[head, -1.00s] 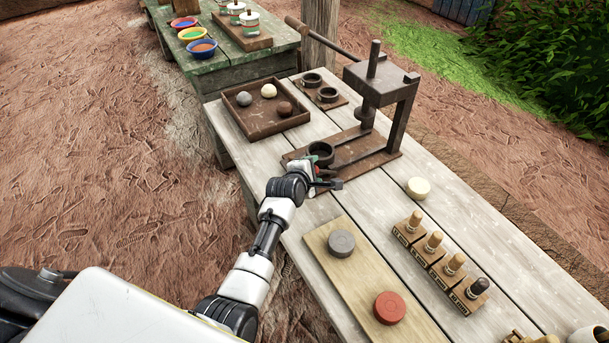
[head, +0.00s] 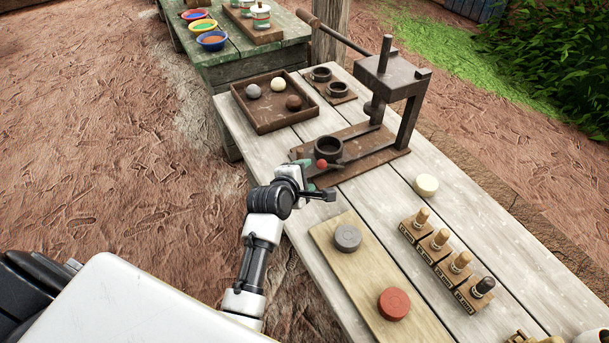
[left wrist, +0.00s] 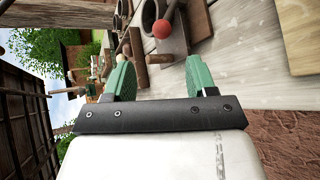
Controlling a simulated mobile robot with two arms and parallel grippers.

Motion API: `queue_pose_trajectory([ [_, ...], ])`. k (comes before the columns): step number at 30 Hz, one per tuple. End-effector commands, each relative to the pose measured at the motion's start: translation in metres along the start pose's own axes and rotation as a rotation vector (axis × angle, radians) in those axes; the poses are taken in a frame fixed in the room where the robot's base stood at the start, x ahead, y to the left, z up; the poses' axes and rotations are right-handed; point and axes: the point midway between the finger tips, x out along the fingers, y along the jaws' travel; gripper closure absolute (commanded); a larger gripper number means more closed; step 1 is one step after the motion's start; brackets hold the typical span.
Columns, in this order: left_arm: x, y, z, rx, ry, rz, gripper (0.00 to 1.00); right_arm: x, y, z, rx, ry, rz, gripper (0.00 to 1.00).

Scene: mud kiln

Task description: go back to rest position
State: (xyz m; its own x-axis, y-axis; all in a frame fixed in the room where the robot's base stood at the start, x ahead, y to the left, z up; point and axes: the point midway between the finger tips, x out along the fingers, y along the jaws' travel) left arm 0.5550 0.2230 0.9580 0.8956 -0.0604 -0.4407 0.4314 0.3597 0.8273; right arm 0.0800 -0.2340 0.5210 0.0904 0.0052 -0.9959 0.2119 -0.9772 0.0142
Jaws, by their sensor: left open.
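My left gripper (head: 308,180) is at the near left edge of the grey plank table (head: 455,215), just in front of the press base. In the left wrist view its two green fingers (left wrist: 158,62) are spread apart with nothing between them. A small red ball (head: 321,164) is beyond the fingertips, beside the dark ring mould on the press base (head: 370,150). It also shows in the left wrist view (left wrist: 161,28), apart from the fingers. My right gripper is in neither view.
The dark press (head: 392,75) stands behind my left gripper. A tray (head: 262,122) with several balls lies at the table's far left. A board (head: 365,275) with a grey disc (head: 347,238) and a red disc (head: 394,304) lies nearer. Open ground lies left of the table.

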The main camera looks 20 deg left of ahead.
Motion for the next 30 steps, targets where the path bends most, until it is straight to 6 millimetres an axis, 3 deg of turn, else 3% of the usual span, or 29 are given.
queue_pose_trajectory([
  [9,-0.001,-0.001,0.000,0.011,0.001,-0.004,0.43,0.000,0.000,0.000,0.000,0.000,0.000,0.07],
  [14,-0.022,-0.021,-0.007,0.226,0.010,-0.084,0.43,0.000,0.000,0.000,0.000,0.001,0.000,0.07],
  [17,-0.053,-0.048,-0.014,0.520,0.000,-0.200,0.43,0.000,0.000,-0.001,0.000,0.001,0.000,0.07],
  [21,-0.110,-0.087,-0.020,0.986,-0.077,-0.391,0.43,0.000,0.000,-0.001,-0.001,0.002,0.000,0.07],
  [24,-0.145,-0.106,-0.022,1.242,-0.156,-0.497,0.43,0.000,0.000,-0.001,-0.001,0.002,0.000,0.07],
  [30,-0.197,-0.129,-0.023,1.575,-0.309,-0.634,0.43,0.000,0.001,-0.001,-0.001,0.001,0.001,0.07],
])
